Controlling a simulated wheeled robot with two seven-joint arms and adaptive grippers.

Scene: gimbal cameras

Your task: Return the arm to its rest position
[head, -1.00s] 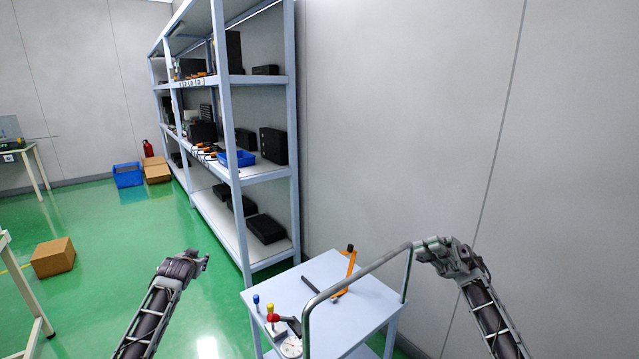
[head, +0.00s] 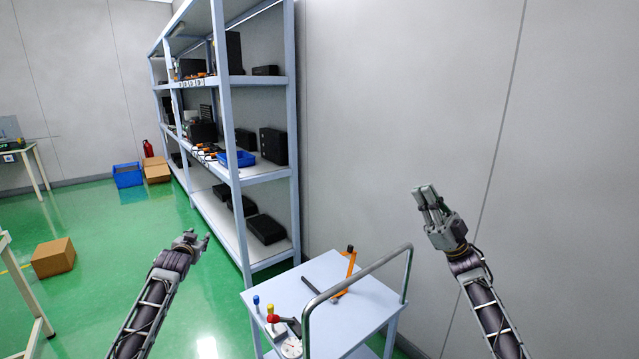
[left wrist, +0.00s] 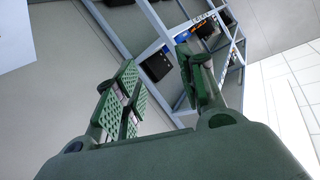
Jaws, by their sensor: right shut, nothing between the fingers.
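My left gripper (head: 200,240) is raised over the green floor, to the left of the cart (head: 340,268) in the head view. In the left wrist view its two green padded fingers (left wrist: 158,72) stand apart with nothing between them. My right gripper (head: 425,192) is up in front of the grey wall, to the right of and above the cart's metal handle (head: 372,266). Its fingers point up, lie close together and hold nothing. It is apart from the handle.
The cart top carries an orange-handled tool (head: 349,265), a dark tool and a round gauge (head: 291,348). A shelf rack (head: 232,150) with black boxes stands behind it. A cardboard box (head: 54,258) is on the floor at left. The floor between is clear.

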